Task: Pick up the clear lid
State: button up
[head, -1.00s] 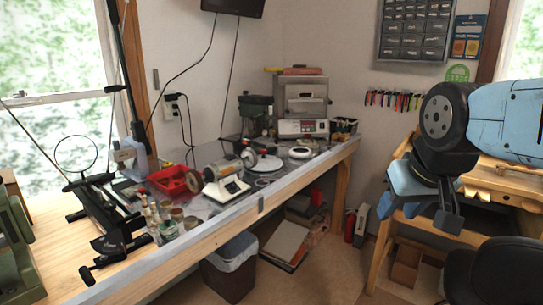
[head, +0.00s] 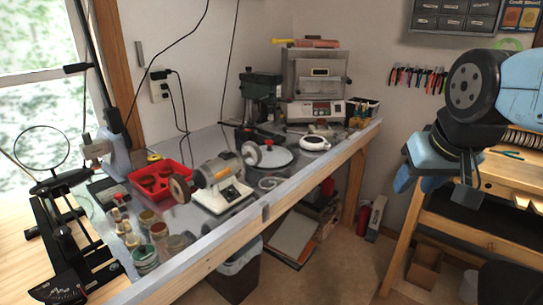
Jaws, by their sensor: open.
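I cannot make out a clear lid for certain in the head view. Small jars (head: 146,256) stand near the front left of the grey-topped workbench (head: 228,226), but they are too small to tell whether one has a clear lid. My gripper (head: 434,187) is at the right, in front of the wooden jeweller's bench and well apart from the workbench. Its fingers are open, and I see nothing between them.
A bench polisher (head: 220,181), a red tray (head: 160,181) and a small kiln (head: 315,85) stand on the workbench. A bin (head: 237,275) is under it. A wooden jeweller's bench (head: 500,175) is at the right. Floor shows between the benches.

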jog(key=o, duration=0.3)
jog(key=shift+w+a+r, duration=0.1)
jog(key=shift+w+r, duration=0.1)
jog(key=shift+w, duration=0.1)
jog(key=shift+o, duration=0.8)
jog(key=w+a+r, duration=0.1)
jog(key=w+r, duration=0.1)
jog(key=w, duration=0.5)
jog(key=w+a+r+n, duration=0.1)
jog(key=w+a+r, duration=0.1)
jog(key=w, duration=0.5)
jog(key=shift+r+y, duration=0.4)
jog(key=shift+r, duration=0.45)
jog(key=n+g+y, duration=0.1)
jog(key=n+g, duration=0.1)
jog(key=n, duration=0.2)
send_over(270, 141)
jog(key=s+d, duration=0.2)
jog(key=s, duration=0.2)
notch_tip(270, 141, down, 14)
jog(key=shift+t, duration=0.3)
jog(key=x, duration=0.7)
jog(key=shift+w+f, duration=0.1)
jog(key=shift+f, duration=0.15)
jog(key=shift+a+x, duration=0.1)
jog(key=shift+x, duration=1.15)
jog(key=shift+a+x, duration=0.15)
jog(key=shift+x, duration=1.15)
